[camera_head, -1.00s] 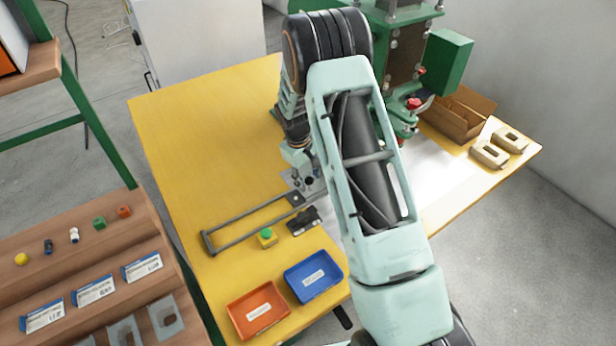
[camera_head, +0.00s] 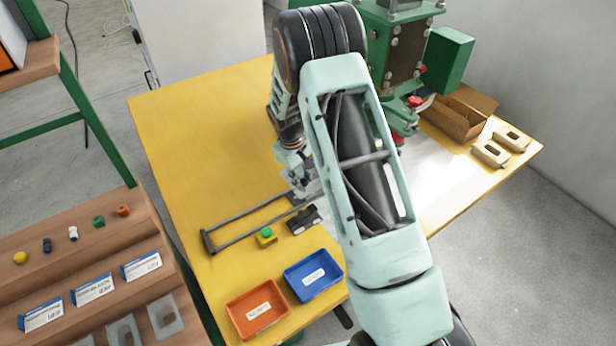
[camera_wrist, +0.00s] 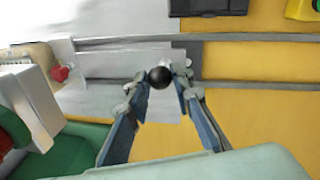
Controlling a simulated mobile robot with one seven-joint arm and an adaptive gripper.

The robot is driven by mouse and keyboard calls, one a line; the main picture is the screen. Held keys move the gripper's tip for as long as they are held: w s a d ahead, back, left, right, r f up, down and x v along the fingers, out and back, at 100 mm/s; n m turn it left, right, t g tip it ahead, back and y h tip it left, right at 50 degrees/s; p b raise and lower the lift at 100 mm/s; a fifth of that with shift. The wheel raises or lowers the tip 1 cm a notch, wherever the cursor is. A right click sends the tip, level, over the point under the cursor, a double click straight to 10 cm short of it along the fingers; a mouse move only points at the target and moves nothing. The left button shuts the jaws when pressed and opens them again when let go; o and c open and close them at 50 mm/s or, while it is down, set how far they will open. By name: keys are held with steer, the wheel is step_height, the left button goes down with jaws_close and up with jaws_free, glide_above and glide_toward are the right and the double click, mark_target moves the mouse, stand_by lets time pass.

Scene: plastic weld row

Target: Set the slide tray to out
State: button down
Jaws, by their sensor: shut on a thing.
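The slide tray (camera_wrist: 110,65) is a pale grey plate between two grey rails in the wrist view. It has a round black knob (camera_wrist: 159,76) near its edge. My gripper (camera_wrist: 162,82) is shut on this knob, with one finger on each side. In the head view my gripper (camera_head: 300,178) is at the press end of the rail frame (camera_head: 208,243), and my arm hides much of the tray. The outer part of the rails, toward the closed left end, is empty.
A green press (camera_head: 405,50) stands behind my arm. A green button on a yellow box (camera_head: 266,236), a black device (camera_head: 303,220), an orange tray (camera_head: 258,308) and a blue tray (camera_head: 313,275) lie near the rails. Yellow table left of the rails is clear.

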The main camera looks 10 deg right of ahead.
steer(key=s+a+b, duration=0.2)
steer(key=s+a, duration=0.1)
steer(key=a, duration=0.5)
steer(key=s+a+b, duration=0.1)
steer(key=s+a, duration=0.3)
steer(key=a, duration=0.5)
steer(key=s+a+b, duration=0.2)
steer(key=s+a, duration=0.2)
steer(key=a, duration=0.5)
steer(key=shift+a+b, duration=0.2)
steer(key=shift+b, duration=0.1)
steer(key=shift+a+r, duration=0.1)
steer(key=c, duration=1.7)
jaws_free()
steer(key=r, duration=0.4)
steer(key=s+a+r, duration=0.1)
steer(key=r, duration=0.6)
steer(key=shift+s+a+r, duration=0.15)
steer(key=shift+a+r, duration=0.2)
steer(key=shift+a, duration=0.05)
